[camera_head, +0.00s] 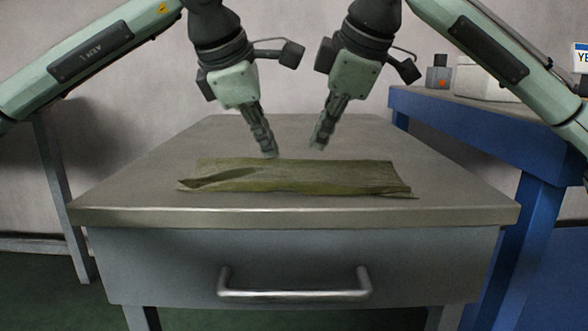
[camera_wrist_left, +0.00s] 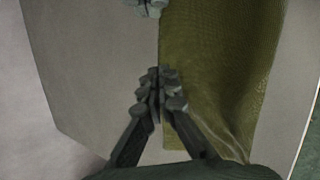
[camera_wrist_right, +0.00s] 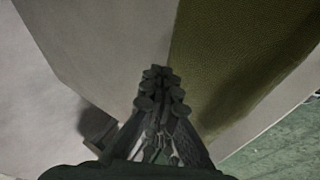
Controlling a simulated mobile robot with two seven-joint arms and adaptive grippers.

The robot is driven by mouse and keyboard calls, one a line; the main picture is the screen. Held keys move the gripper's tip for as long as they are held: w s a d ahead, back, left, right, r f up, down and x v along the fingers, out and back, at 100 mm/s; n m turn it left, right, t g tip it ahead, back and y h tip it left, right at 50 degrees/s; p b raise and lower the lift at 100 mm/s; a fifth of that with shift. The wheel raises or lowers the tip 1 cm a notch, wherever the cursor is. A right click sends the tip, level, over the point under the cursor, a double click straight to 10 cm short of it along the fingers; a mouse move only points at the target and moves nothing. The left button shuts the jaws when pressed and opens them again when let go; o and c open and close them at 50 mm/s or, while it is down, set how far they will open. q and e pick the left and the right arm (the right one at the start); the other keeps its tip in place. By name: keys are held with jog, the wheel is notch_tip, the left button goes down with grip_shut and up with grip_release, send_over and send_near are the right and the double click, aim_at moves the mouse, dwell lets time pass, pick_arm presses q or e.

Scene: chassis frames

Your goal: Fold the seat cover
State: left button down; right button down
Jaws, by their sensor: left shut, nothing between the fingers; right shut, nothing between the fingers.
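The olive-green seat cover (camera_head: 300,178) lies on the grey table as a long, narrow strip, wider than it is deep. Its left end has a raised, open-looking fold, and its right end is slightly uneven. It also shows in the left wrist view (camera_wrist_left: 215,60) and the right wrist view (camera_wrist_right: 245,60). My left gripper (camera_head: 270,154) is shut and empty at the cover's far edge, left of its middle; whether it touches cannot be told. My right gripper (camera_head: 317,146) is shut and empty, slightly above and behind the far edge. In the wrist views the left (camera_wrist_left: 160,75) and right (camera_wrist_right: 158,72) fingertips are together.
The grey table (camera_head: 150,215) has a drawer with a metal handle (camera_head: 295,293) in front. Bare tabletop surrounds the cover. A blue workbench (camera_head: 480,130) stands at the right with a white box (camera_head: 485,80) and a small grey item (camera_head: 438,76) on it.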

jog(key=shift+f, duration=0.15)
jog(key=shift+f, duration=0.2)
pick_arm(q)
jog(key=shift+r, duration=0.1)
pick_arm(e)
jog(key=shift+r, duration=0.1)
